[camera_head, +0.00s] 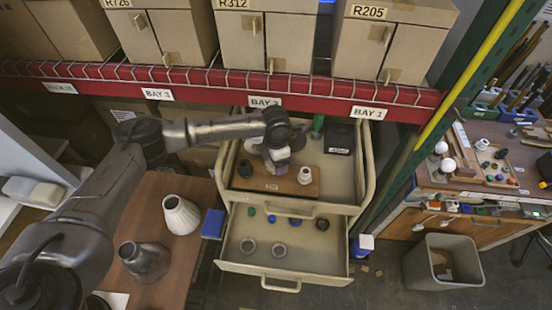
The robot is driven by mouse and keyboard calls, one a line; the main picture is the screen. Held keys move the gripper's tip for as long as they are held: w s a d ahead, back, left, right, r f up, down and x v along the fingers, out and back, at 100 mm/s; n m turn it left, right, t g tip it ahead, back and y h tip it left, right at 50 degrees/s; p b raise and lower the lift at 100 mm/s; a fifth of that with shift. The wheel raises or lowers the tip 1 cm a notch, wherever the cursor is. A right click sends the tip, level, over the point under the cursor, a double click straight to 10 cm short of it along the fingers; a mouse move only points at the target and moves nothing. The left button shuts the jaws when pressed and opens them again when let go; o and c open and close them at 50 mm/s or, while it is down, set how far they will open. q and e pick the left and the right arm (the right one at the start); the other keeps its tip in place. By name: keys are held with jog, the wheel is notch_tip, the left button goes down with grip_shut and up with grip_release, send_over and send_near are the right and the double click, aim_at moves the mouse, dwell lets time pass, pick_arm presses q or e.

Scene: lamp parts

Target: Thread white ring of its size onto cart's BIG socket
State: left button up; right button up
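The cart (366,165) stands in the middle with a brown board (272,185) in its upper compartment. A dark, round socket-like part (245,169) is on the board's left, and a white ridged cylindrical part (305,175) stands upright at its right end. I cannot tell which is the big socket. My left gripper (275,165) comes from the left and points down over the board between these two parts. Something pale shows at its fingers, but I cannot tell whether it is a held ring. My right gripper is not in view.
The open lower drawer (290,268) holds two grey rings (264,247) and small green, blue and black parts. A black box (340,140) is in the upper compartment. A table at left holds a white shade (181,215), a grey shade (145,262) and a blue box (213,224).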

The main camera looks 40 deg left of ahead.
pick_arm(q)
jog(key=shift+r+n+p, duration=0.15)
jog(key=shift+n+p, duration=0.95)
jog(key=shift+p, duration=0.1)
jog(key=shift+n+p, duration=1.55)
jog(key=shift+n, duration=0.15)
jog(key=shift+a+n+p, duration=0.1)
jog(key=shift+n+p, duration=0.25)
jog(key=shift+n, duration=0.25)
jog(key=shift+n+p, duration=1.9)
jog(key=shift+n, duration=0.3)
jog(key=shift+a+n+p, duration=0.15)
jog(key=shift+n+p, duration=0.65)
jog(key=shift+n, duration=0.5)
